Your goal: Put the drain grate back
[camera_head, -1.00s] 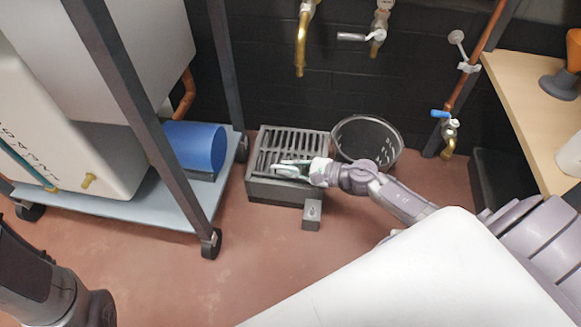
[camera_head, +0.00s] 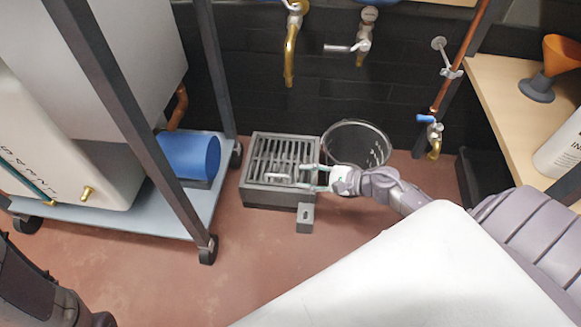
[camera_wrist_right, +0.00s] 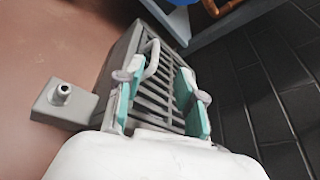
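The grey slotted drain grate (camera_head: 284,150) lies in the top of the grey drain box (camera_head: 262,198) on the floor; it looks level with the rim. Its small handle (camera_head: 279,178) stands up near the front edge. In the right wrist view the handle (camera_wrist_right: 153,60) is just ahead of the fingertips, near the left finger. My right gripper (camera_head: 308,178) is at the box's right side, its teal fingers apart and empty. The right wrist view also shows the open gripper (camera_wrist_right: 160,85) above the grate (camera_wrist_right: 160,100). My left gripper is out of view.
A dark bucket (camera_head: 338,150) stands right behind the box. A small grey block with a pipe stub (camera_head: 305,218) adjoins its front. A wheeled rack (camera_head: 165,215) is at left, brass taps (camera_head: 290,55) above, and a wooden shelf (camera_head: 500,110) at right. Front floor is clear.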

